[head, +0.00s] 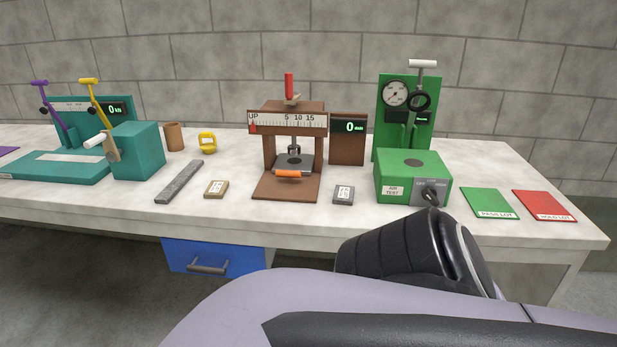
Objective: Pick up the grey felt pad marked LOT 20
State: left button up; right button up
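A small grey pad (344,195) with a white label lies flat on the front part of the table, between the brown press and the green tester. The label's print is too small to read for certain. Nothing touches either pad.
The brown press (289,122) and green tester (412,178) flank the grey pad. A grey bar (180,181), teal machine (137,150), yellow weight-like piece (207,142) and brown cylinder (174,136) are left. Green (489,202) and red (543,204) mats lie right. A blue drawer (215,256) is below.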

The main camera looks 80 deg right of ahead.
aim_at(343, 195)
jog(key=z, duration=1.25)
jog(key=i+l+z, duration=0.1)
jog(key=z, duration=0.4)
jog(key=i+z, duration=0.25)
jog(key=z, duration=0.2)
jog(key=u, duration=0.45)
jog(key=i+l, duration=0.15)
jog(key=i+u, duration=0.05)
jog(key=i, duration=0.05)
